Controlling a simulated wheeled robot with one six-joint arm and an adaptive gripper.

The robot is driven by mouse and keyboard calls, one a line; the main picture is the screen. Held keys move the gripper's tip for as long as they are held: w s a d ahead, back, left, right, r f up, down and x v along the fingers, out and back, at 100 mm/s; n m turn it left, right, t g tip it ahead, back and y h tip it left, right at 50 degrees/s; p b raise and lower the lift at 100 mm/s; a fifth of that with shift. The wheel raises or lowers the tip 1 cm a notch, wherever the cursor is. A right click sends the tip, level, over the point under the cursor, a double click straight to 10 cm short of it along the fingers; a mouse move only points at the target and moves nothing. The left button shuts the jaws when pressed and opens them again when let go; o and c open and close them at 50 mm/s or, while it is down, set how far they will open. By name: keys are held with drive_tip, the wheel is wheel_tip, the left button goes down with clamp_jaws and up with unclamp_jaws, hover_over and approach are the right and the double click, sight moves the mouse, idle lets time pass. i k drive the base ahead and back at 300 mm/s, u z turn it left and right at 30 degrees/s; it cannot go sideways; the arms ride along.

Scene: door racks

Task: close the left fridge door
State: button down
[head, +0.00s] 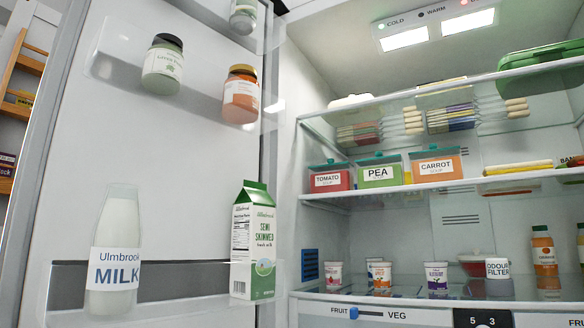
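The left fridge door (190,205) stands open on the left side of the head view, with its white inner face turned toward me. Its racks hold a milk bottle (116,250), a semi skimmed milk carton (254,242), a green-labelled jar (163,66), an orange jar (241,95) and a small jar at the top (243,17). The fridge interior (380,235) is in full view to the right of the door. The door's outer face and handle are hidden. My gripper is not in view.
Inside the fridge, glass shelves hold soup tubs (382,173), small pots (379,277), an odour filter (497,270), an orange bottle (545,253) and a green box (542,56). A wooden rack (22,65) stands at the far left, beyond the door's edge.

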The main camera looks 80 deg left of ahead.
sight(93, 124)
drive_tip(key=z, duration=1.1)
drive_tip(key=k, duration=2.7)
drive_tip(key=u, duration=2.1)
drive_tip(key=k, duration=0.55)
drive_tip(key=z, duration=0.6)
drive_tip(key=k, duration=0.75)
drive_tip(key=u, duration=0.35)
drive_tip(key=i, duration=0.6)
drive_tip(key=u, duration=0.4)
